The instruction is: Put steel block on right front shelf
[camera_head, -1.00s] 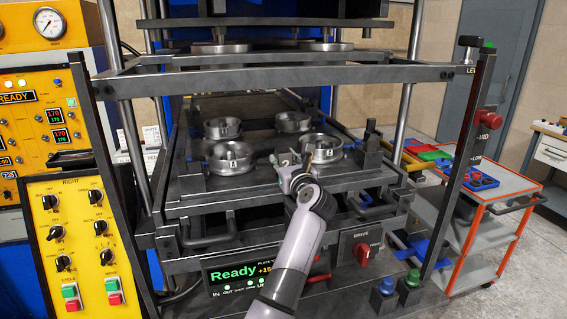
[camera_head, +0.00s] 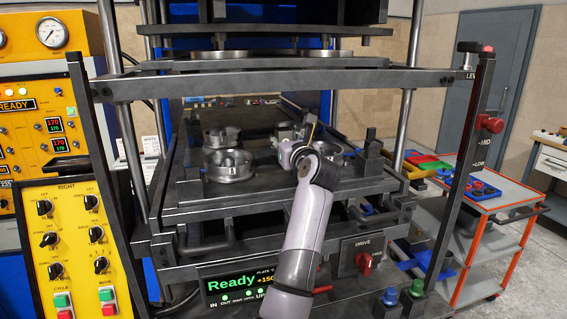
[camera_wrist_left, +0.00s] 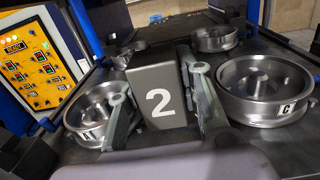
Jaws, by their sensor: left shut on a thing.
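A dark steel block (camera_wrist_left: 158,98) with a white "2" on it stands between the fingers of my left gripper (camera_wrist_left: 165,108) in the left wrist view. The fingers are shut on its two sides. In the head view my left gripper (camera_head: 296,140) is over the press's lower plate, among the ring moulds, and its wrist hides part of the block (camera_head: 286,130). Whether the block touches the plate I cannot tell. My right gripper is not in view. I cannot tell which surface is the right front shelf.
Round steel moulds stand around the block: mould A (camera_wrist_left: 100,115) on the left, mould C (camera_wrist_left: 264,90) on the right, others behind. The press crossbar (camera_head: 280,79) runs above my arm. A red-framed cart (camera_head: 490,205) with trays stands at the right.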

